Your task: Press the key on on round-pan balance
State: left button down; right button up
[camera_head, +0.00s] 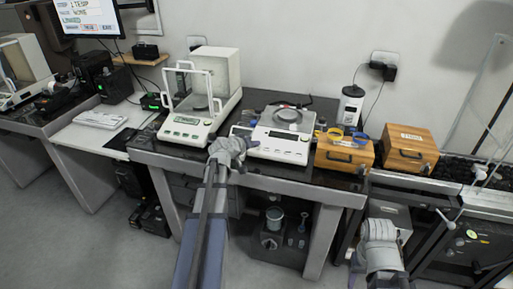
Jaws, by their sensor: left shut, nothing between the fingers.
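The round-pan balance (281,148) is a low white unit on the dark table, with a round pan (288,116) on top and a display and keys along its front. My left gripper (241,146) is shut and empty at the balance's front left corner. It covers part of that corner, so I cannot tell whether it touches the balance. The on key is too small to make out. Part of my right arm and gripper (380,232) shows low at the right, away from the balance; its fingers are not clear.
A balance with a glass draft shield (188,129) stands left of the round-pan balance. Two wooden boxes (409,148) stand to the right, the nearer one with coloured rings on top. A white bottle (351,106) stands behind them. The dark table's front edge (290,180) lies below.

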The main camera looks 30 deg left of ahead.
pick_arm(q)
jog(key=shift+w+f+b, duration=0.15)
jog(key=shift+f+b, duration=0.2)
dwell(0.4)
dwell(0.3)
jog(key=shift+s+r+p, duration=0.25)
jog(key=shift+r+p, duration=0.5)
jog(key=shift+p, duration=0.05)
jog(key=shift+r, duration=0.15)
jog(key=r+p, duration=0.2)
jog(key=s+r+p, duration=0.1)
jog(key=r+p, duration=0.1)
jog(key=shift+s+d+r+p, duration=0.2)
jog(key=shift+r+p, duration=0.05)
jog(key=shift+p, duration=0.1)
dwell(0.5)
